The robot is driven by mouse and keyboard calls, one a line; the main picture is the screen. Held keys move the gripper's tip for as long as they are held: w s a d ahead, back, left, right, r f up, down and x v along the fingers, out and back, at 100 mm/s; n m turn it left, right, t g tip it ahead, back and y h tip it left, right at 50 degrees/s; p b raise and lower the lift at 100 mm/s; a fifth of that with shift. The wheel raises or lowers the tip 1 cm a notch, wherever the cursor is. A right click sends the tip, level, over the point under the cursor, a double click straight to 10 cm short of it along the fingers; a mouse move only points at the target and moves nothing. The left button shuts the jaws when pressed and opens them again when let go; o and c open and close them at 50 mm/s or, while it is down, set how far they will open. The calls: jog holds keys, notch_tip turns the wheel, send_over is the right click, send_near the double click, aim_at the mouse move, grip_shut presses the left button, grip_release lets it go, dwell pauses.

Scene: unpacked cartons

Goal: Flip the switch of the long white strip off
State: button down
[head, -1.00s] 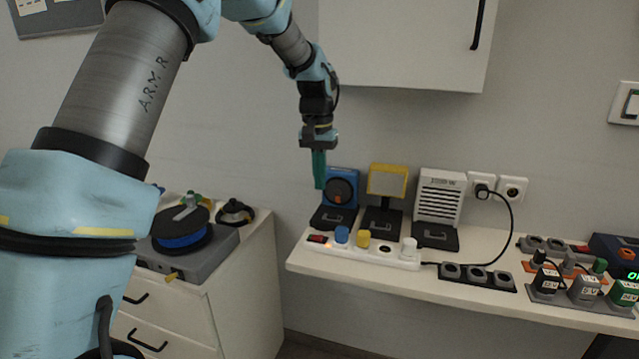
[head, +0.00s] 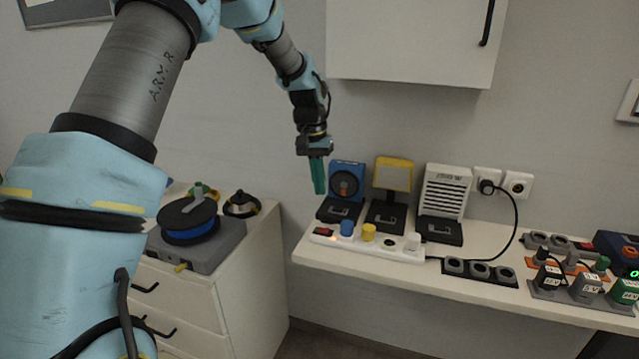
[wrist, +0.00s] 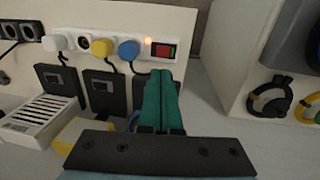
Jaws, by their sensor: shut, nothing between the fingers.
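The long white strip (head: 404,254) lies along the front of the shelf. Its red switch (head: 323,232) is at its left end, with a small orange light beside it. In the wrist view the red switch (wrist: 163,51) sits in a dark frame at the right end of the strip (wrist: 133,30), just beyond my fingertips. Blue, yellow and white plugs stand in the strip. My gripper (head: 319,192) has green fingers, shut and empty, pointing down above the strip's switch end. In the wrist view the gripper (wrist: 162,74) appears close to the switch, apart from it.
Behind the strip stand a blue device (head: 347,182), a yellow-framed lamp (head: 391,175) and a white heater-like box (head: 445,190). A black socket strip (head: 480,270) and orange strip lie to the right. A drawer cabinet (head: 245,290) stands left, across a gap.

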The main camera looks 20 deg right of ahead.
aim_at(325, 230)
jog(key=f+p, duration=0.1)
jog(key=f, duration=0.2)
jog(key=f+p, duration=0.1)
jog(key=f, duration=0.3)
jog(key=s+d+f+p, duration=0.1)
jog(key=f, duration=0.2)
jog(key=shift+f+p, duration=0.3)
jog(key=shift+f, duration=0.1)
